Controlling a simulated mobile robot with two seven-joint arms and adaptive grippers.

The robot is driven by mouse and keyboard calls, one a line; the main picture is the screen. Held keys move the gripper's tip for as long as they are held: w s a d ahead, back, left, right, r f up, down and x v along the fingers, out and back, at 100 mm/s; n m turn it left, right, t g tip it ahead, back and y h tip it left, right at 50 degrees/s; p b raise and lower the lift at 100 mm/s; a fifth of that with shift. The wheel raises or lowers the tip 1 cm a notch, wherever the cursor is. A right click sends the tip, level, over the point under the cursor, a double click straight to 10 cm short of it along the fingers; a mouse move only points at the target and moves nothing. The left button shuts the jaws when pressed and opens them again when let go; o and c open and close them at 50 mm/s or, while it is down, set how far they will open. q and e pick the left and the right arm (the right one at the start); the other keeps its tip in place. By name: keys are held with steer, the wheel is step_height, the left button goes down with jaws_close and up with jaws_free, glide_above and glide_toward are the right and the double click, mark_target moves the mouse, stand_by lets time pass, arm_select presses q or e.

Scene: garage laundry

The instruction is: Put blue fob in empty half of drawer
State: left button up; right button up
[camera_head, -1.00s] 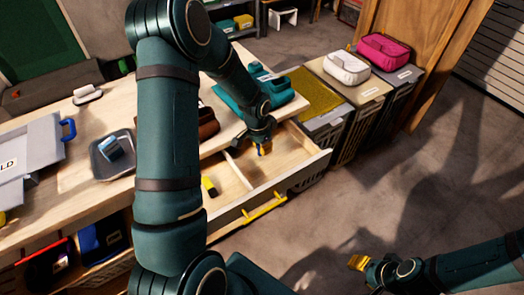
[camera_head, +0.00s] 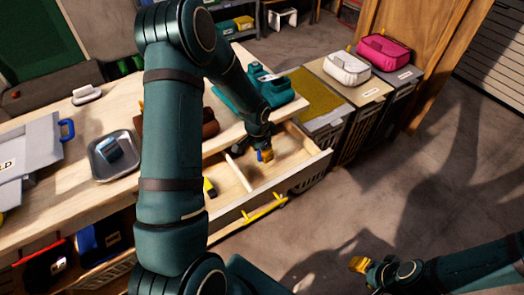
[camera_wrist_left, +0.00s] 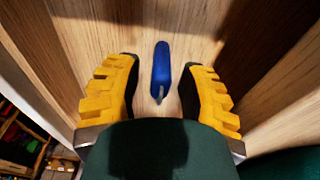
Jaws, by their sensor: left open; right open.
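The blue fob (camera_wrist_left: 162,72) shows in the left wrist view between the two yellow fingers of my left gripper (camera_wrist_left: 160,95), with a gap on each side. It is over bare wood; I cannot tell whether it touches the drawer floor. In the head view, my left gripper (camera_head: 266,156) reaches down into the right compartment of the open drawer (camera_head: 290,176), with a small spot of blue beside its fingers. A divider (camera_head: 238,172) separates this compartment from the left one, which holds a yellow and black object (camera_head: 209,187). My right gripper (camera_head: 360,265) is open and empty above the floor.
The drawer's front has a yellow handle (camera_head: 265,208). On the bench are a grey tray (camera_head: 112,155) with a blue item and a teal case (camera_head: 262,88). Bins stand right of the drawer, carrying a white bag (camera_head: 347,68) and a pink bag (camera_head: 383,52).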

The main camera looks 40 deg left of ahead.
arm_select(q)
steer(key=r, duration=0.4)
steer(key=s+r+p, duration=0.1)
steer(key=r, duration=0.3)
steer(key=r+p, duration=0.1)
steer(key=r, duration=0.3)
steer(key=shift+s+a+r, duration=0.1)
steer(key=shift+s+a, duration=0.1)
steer(key=shift+a, duration=0.05)
arm_select(e)
steer(key=r, duration=0.2)
steer(key=shift+s+r, duration=0.2)
steer(key=shift+r, duration=0.1)
